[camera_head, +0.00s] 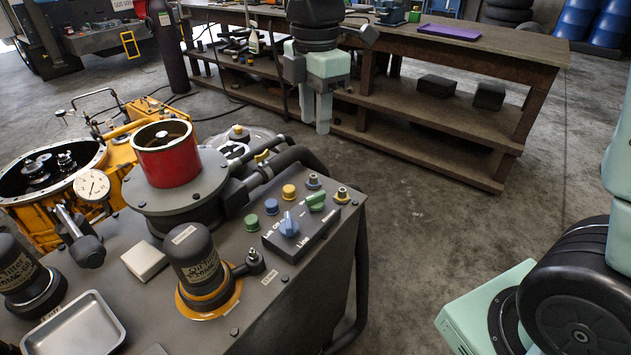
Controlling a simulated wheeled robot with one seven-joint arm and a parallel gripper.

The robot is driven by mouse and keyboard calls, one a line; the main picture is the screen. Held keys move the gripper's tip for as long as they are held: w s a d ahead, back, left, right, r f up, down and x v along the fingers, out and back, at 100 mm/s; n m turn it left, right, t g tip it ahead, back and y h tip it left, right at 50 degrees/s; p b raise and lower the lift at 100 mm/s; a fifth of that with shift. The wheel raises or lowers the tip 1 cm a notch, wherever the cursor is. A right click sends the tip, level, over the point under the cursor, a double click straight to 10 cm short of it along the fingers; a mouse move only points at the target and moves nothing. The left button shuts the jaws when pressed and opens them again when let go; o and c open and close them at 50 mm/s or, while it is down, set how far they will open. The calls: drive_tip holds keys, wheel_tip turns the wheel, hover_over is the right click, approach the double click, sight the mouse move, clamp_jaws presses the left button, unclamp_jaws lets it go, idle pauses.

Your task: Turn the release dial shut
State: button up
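A black control box (303,230) sits on the right end of the dark machine top. It carries a blue dial (289,225) and a green dial (316,201), with small white lettering beside them. I cannot tell which is the release dial or read its setting. My gripper (316,126) hangs at the top middle, beyond the machine and in front of the workbench in the picture, its pale green fingers pointing down. It is apart from both dials. Nothing shows between the fingers. They look close together, but the view angle hides their real gap.
Black hoses (290,158) curve behind the box. The workbench (480,50) stands behind.

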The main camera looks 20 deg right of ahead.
sight(316, 195)
wheel_tip(316, 195, down, 17)
drive_tip(key=shift+w+d+f, duration=0.1)
drive_tip(key=shift+f, duration=0.05)
idle(0.5)
clamp_jaws()
